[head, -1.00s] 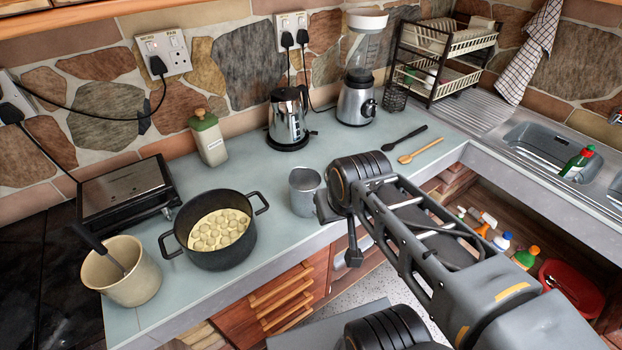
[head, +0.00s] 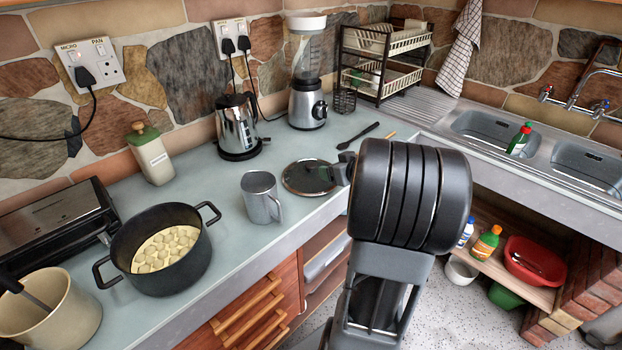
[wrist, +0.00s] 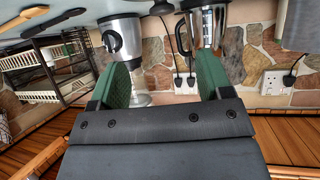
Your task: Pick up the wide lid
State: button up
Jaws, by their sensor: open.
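The wide lid (head: 298,181) is a round, see-through lid with a pale rim and a dark knob. It lies on the counter in the head view, right of the grey metal mug (head: 261,197). My arm stands just right of the lid, and a green fingertip shows at the lid's right side. My gripper (wrist: 163,72) is open in the wrist view, its two green fingers apart with nothing held between them. My arm hides most of my gripper in the head view.
The black pot (head: 165,250) with pale contents stands left of the mug. The kettle (head: 238,128) and blender (head: 306,88) stand behind the lid. A dark spoon (head: 358,136) lies behind it to the right. The counter's front edge (head: 270,241) is close.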

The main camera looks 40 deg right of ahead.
aim_at(314, 166)
jog(key=b+x, duration=0.2)
jog(key=x, duration=1.1)
jog(key=shift+s+a, duration=0.1)
jog(key=shift+a, duration=0.15)
jog(key=shift+s, duration=0.1)
jog(key=c, duration=1.2)
